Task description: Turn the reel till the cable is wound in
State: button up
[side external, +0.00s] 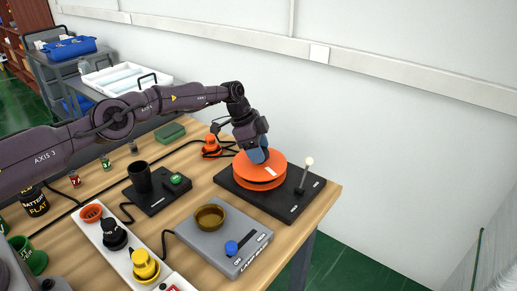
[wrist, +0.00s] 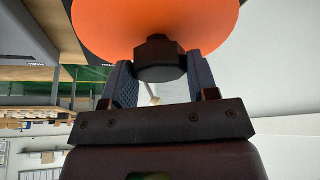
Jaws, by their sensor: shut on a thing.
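The orange reel (side external: 262,178) lies flat on a black base (side external: 290,208) at the table's right end, with a white mark on its top. In the wrist view the orange disc (wrist: 110,30) fills the top, with a dark hexagonal hub (wrist: 160,62) at its middle. My gripper (side external: 261,156) comes down on the reel's top. Its two blue-grey fingers (wrist: 161,72) stand on either side of the hub and are shut on it. An orange plug-like piece (side external: 211,147) sits left of the reel, with black cable (side external: 227,152) beside it. How much cable is on the reel is hidden.
A lever with a pale ball top (side external: 309,161) rises from the base's right side, near the reel. A wall stands behind.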

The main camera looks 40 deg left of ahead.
jog(key=o, duration=1.3)
jog(key=shift+c, duration=0.2)
jog(key=v, duration=1.3)
jog(key=shift+o, duration=0.2)
